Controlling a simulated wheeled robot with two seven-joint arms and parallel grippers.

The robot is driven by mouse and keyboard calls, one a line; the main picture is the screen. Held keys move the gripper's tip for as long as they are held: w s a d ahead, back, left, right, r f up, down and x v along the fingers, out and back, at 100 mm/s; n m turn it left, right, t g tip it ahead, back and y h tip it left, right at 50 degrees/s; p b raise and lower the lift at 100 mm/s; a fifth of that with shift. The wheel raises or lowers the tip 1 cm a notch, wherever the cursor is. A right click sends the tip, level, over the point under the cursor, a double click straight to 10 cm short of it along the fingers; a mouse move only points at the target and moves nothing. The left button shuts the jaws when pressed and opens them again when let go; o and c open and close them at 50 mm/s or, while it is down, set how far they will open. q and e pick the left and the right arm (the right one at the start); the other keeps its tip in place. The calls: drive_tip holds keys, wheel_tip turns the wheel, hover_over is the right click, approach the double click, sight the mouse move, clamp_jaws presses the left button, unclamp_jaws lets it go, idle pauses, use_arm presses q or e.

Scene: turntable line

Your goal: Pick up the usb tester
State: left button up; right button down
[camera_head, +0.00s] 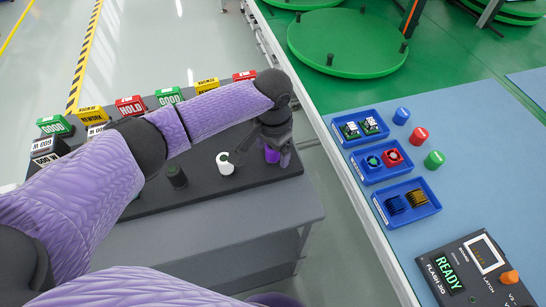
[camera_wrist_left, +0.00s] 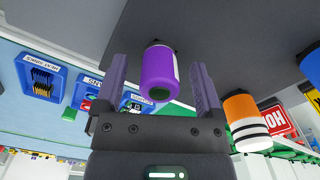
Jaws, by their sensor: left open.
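No thing in view carries a label that I can read as usb tester, so I cannot tell which one it is. A purple cylinder (camera_head: 271,155) stands on the dark bench top near its right end, partly hidden by my left gripper (camera_head: 277,150). In the left wrist view the purple cylinder (camera_wrist_left: 157,72) is between the two spread fingers of my left gripper (camera_wrist_left: 158,85), with gaps at its sides. A white cylinder (camera_head: 225,165) and a dark cylinder (camera_head: 176,177) stand further left on the bench. My right gripper is not in view.
Behind them are several GOOD, HOLD and REWORK blocks (camera_head: 131,106). An orange banded cylinder (camera_wrist_left: 245,120) is right of the gripper in the wrist view. Across a gap, a blue table (camera_head: 470,160) holds blue trays (camera_head: 408,201), coloured knobs (camera_head: 434,160) and a READY panel (camera_head: 470,275).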

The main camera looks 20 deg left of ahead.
use_arm(q)
clamp_jaws()
idle(0.4)
